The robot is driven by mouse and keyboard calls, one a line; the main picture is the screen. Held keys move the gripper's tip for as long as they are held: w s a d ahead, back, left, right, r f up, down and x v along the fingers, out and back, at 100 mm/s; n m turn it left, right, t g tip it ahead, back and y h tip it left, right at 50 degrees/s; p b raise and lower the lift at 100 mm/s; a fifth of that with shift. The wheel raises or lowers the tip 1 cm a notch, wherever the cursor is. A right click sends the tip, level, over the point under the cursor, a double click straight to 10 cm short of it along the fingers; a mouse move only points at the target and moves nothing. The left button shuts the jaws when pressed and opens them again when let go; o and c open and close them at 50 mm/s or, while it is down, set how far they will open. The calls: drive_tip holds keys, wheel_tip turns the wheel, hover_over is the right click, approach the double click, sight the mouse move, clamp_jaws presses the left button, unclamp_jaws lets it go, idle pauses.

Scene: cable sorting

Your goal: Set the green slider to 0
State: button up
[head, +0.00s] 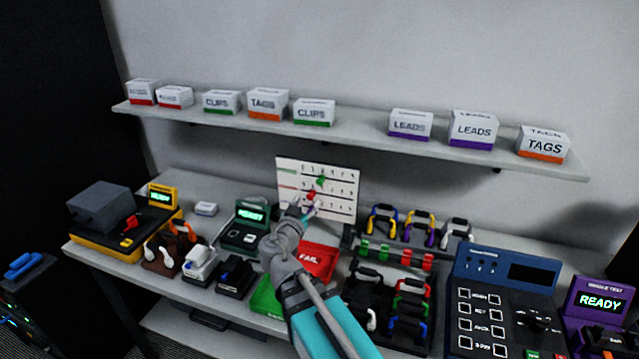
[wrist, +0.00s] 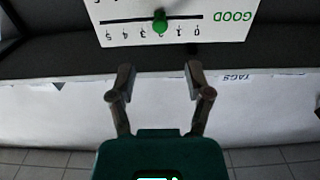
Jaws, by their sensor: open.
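The white slider board (head: 345,180) stands upright at the back of the bench, with several slider rows. The green slider (head: 320,181) is on its top row. In the wrist view the board appears upside down, and the green slider (wrist: 160,22) sits on a black slot marked 0 to 5, at about 2, beside the word GOOD. My gripper (wrist: 159,73) is open and empty, its two fingers apart and short of the knob, roughly in line with it. In the head view my gripper (head: 301,208) covers the lower left of the board.
A red slider (head: 311,196) is just below the green one. A shelf (head: 370,129) with labelled boxes runs above the board. A READY tester (head: 245,229) stands left of my arm; a cable rack (head: 390,255) and a blue panel (head: 505,290) stand right.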

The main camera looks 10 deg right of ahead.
sight(319, 183)
drive_tip(key=x, duration=1.1)
drive_tip(key=shift+w, duration=0.15)
drive_tip(key=shift+c, duration=0.3)
clamp_jaws()
